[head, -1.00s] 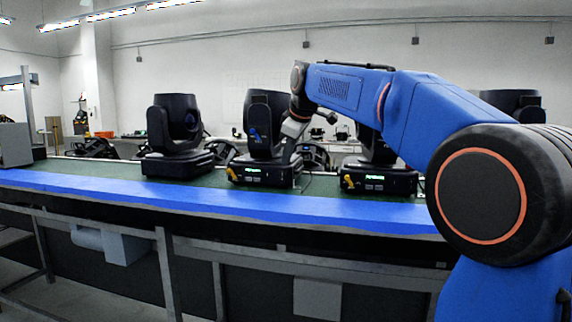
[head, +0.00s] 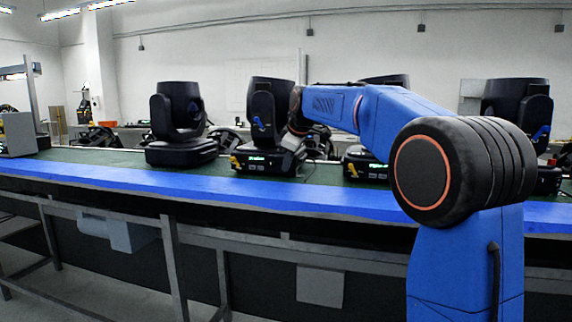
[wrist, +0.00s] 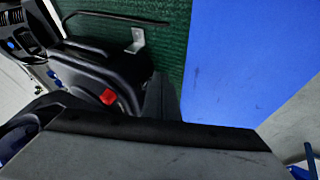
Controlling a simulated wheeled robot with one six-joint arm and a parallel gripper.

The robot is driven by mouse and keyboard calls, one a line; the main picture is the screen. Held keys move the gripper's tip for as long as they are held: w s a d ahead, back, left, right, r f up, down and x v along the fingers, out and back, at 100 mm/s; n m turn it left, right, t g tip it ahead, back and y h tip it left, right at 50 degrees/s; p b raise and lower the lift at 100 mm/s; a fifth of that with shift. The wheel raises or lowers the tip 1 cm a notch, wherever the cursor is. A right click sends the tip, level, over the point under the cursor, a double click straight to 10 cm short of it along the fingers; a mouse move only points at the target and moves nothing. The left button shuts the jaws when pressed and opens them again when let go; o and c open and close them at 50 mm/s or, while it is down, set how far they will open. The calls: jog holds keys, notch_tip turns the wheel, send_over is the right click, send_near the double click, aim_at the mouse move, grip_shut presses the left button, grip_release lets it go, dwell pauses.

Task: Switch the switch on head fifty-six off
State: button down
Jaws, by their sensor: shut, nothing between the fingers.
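Several black moving heads stand in a row on the bench. One head (head: 269,110) has a lit green display on its base (head: 255,163) and a yellow plug at the base's left; I cannot read its number. My gripper (head: 293,143) is at the right side of this head, partly hidden by its own wrist. The wrist view shows a black base with a red rocker switch (wrist: 108,97) on its side. My gripper's dark end (wrist: 161,98) is shut and empty, just right of the switch, with a gap in the picture. The switch's position is too small to tell.
Another head (head: 180,120) stands to the left, and others to the right, one (head: 366,165) partly behind my arm. A bent metal bracket (wrist: 135,40) lies on the green mat (wrist: 172,40). The blue front strip (wrist: 225,60) is clear.

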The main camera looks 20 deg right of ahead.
dwell(0.4)
jog(key=shift+w+d+f, duration=0.1)
jog(key=shift+r, duration=0.9)
